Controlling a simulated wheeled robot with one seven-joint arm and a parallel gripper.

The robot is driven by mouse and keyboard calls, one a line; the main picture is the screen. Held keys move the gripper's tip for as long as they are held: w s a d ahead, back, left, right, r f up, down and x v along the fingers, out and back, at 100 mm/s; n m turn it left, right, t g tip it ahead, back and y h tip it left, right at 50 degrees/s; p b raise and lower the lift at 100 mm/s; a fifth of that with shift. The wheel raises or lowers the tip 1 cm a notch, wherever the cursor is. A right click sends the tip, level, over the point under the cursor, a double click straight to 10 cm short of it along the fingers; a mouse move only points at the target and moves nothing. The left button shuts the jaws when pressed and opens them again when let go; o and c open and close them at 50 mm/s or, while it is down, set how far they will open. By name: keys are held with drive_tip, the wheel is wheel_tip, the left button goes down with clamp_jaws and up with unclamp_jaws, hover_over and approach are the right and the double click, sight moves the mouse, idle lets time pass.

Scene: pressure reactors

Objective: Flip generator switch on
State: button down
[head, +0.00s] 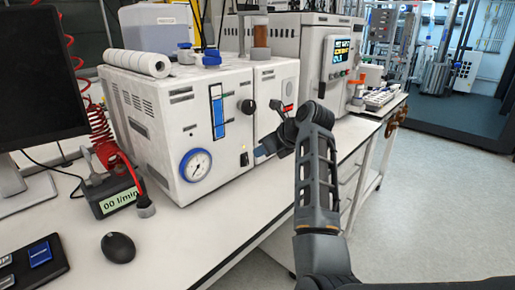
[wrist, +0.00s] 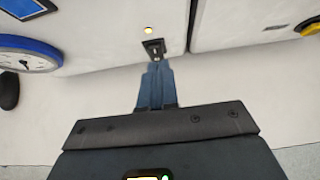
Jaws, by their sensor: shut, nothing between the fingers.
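The generator (head: 165,115) is a white box on the bench, with a round blue-rimmed gauge, a blue flow tube and a black knob on its front. Its small black switch (wrist: 154,47) sits low on the front panel, below a glowing yellow-orange light (wrist: 148,30). The switch also shows in the head view (head: 244,159), small and close to my fingers. My gripper (head: 258,153) is shut and empty in front of the panel. In the wrist view its blue-grey fingertips (wrist: 157,66) are just below the switch; I cannot tell whether they touch it. The switch's exact position is unclear.
The gauge (wrist: 28,54) is left of my fingers. A second white instrument (head: 315,50) with a lit screen stands behind to the right. A flow meter (head: 115,195), a mouse (head: 118,247) and a monitor (head: 40,80) are on the bench's left. The front bench strip is clear.

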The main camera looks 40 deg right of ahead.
drive_tip(key=w+r+v, duration=0.1)
drive_tip(key=v, duration=0.9)
drive_tip(key=shift+r, duration=0.45)
drive_tip(key=shift+w, duration=0.1)
drive_tip(key=s+a+f+n+h, duration=0.1)
drive_tip(key=s+f+n+h, duration=0.2)
drive_tip(key=f, duration=0.4)
drive_tip(key=s+a+f+n, duration=0.2)
drive_tip(key=s+f+n, duration=0.25)
drive_tip(key=f, duration=0.25)
drive_tip(key=s+a+f+n+t+h, duration=0.1)
drive_tip(key=s+a+f+n, duration=0.6)
drive_tip(key=n, duration=0.3)
drive_tip(key=s+a+n+t+y, duration=0.2)
drive_tip(key=s+a+n, duration=0.8)
drive_tip(key=s, duration=0.5)
drive_tip(key=s+a+r+n+t+y, duration=0.1)
drive_tip(key=s+a+r+n+t, duration=0.1)
drive_tip(key=s+a+r+n, duration=0.6)
drive_tip(key=s, duration=0.4)
drive_tip(key=shift+a+r+y, duration=0.15)
drive_tip(key=shift+a+y, duration=0.15)
drive_tip(key=shift+a, duration=0.05)
